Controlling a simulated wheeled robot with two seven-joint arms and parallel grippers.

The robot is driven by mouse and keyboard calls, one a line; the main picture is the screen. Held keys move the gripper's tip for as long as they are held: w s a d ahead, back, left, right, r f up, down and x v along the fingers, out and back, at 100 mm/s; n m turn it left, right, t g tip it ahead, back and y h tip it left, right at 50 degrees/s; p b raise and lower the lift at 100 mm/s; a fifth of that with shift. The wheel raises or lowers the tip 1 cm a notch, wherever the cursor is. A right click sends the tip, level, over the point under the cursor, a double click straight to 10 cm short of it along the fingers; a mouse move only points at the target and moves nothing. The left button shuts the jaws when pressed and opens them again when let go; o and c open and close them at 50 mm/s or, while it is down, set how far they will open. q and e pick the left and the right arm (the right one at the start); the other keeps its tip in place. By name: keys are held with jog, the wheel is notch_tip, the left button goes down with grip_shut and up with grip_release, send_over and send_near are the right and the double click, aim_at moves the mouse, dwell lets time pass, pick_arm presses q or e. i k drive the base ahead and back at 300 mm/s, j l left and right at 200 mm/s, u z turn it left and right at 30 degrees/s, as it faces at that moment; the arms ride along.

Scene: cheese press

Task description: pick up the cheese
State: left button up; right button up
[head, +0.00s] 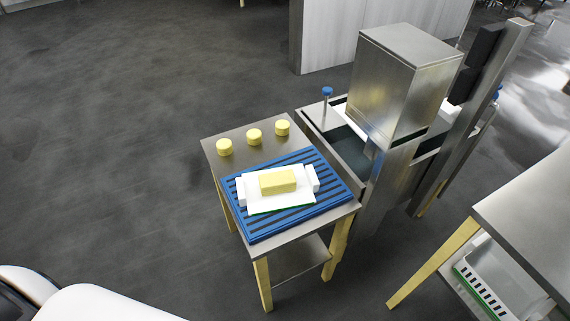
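The cheese (278,182) is a pale yellow block. It lies on a white board with raised ends (243,193). The board rests on a blue slatted rack (262,230) on a small metal-topped table (215,158). Three small round yellow pieces (254,137) stand in a row along the table's far side. Neither of my grippers shows in the head view. Nothing touches the cheese from above.
A metal press (402,80) with a tall upright post (485,90) stands directly right of the small table. Another metal-topped table (530,215) is at the right, with a white basket (490,280) below. Dark floor at left is clear.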

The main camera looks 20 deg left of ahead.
aim_at(283, 180)
jog(key=z, duration=0.45)
jog(key=j+z, duration=0.45)
jog(key=j, duration=0.2)
jog(key=k+j+z, duration=0.15)
jog(key=j+z, duration=0.25)
jog(key=j, duration=0.2)
